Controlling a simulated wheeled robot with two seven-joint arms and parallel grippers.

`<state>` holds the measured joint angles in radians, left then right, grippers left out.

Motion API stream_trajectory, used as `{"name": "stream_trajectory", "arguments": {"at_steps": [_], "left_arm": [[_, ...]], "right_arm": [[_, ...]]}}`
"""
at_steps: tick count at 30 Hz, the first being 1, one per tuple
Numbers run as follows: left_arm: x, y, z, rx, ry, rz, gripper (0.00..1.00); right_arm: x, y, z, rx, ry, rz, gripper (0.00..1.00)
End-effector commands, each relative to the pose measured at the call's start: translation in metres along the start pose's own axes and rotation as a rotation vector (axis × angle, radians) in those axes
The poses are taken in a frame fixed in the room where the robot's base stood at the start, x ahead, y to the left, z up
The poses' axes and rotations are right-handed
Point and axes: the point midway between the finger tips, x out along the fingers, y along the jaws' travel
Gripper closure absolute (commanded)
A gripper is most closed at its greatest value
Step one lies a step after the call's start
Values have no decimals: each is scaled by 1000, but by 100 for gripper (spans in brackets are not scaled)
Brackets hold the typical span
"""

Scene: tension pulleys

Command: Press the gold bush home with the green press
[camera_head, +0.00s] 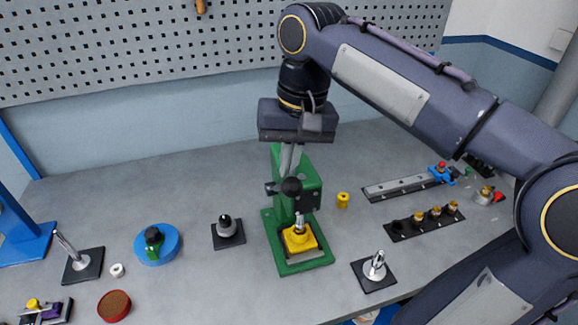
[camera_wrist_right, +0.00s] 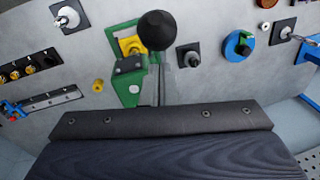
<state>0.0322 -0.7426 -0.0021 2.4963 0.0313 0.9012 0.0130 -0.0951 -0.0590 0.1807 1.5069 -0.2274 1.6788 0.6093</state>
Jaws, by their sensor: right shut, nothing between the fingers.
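The green press (camera_head: 311,182) stands mid-table, with a black ball knob (camera_head: 291,187) on its lever and a yellow block (camera_head: 300,240) on its base. A silver ram stands over the block, and I cannot make out a gold bush under it. My right gripper (camera_head: 290,172) points down with its fingers shut and empty, just above the ball knob; whether it touches is unclear. In the right wrist view the ball knob (camera_wrist_right: 157,30) is large in front of the press (camera_wrist_right: 127,85), and the yellow block (camera_wrist_right: 132,45) is partly hidden. My left gripper is out of view.
A yellow cylinder (camera_head: 343,200) stands right of the press. A black rack (camera_head: 396,231) with gold-topped parts and a grey rail (camera_head: 398,187) lie farther right. Posts on black plates (camera_head: 228,235) (camera_head: 372,284) flank the press. A blue round fixture (camera_head: 170,251) sits left.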

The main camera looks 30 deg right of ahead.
Motion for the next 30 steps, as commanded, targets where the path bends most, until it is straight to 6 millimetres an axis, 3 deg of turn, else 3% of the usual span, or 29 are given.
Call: {"name": "stream_trajectory", "arguments": {"at_steps": [17,30], "left_arm": [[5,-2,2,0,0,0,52],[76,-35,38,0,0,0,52]], "right_arm": [[11,1,8,-3,15,-2,100],[59,13,44,-46,319,-45,100]]}}
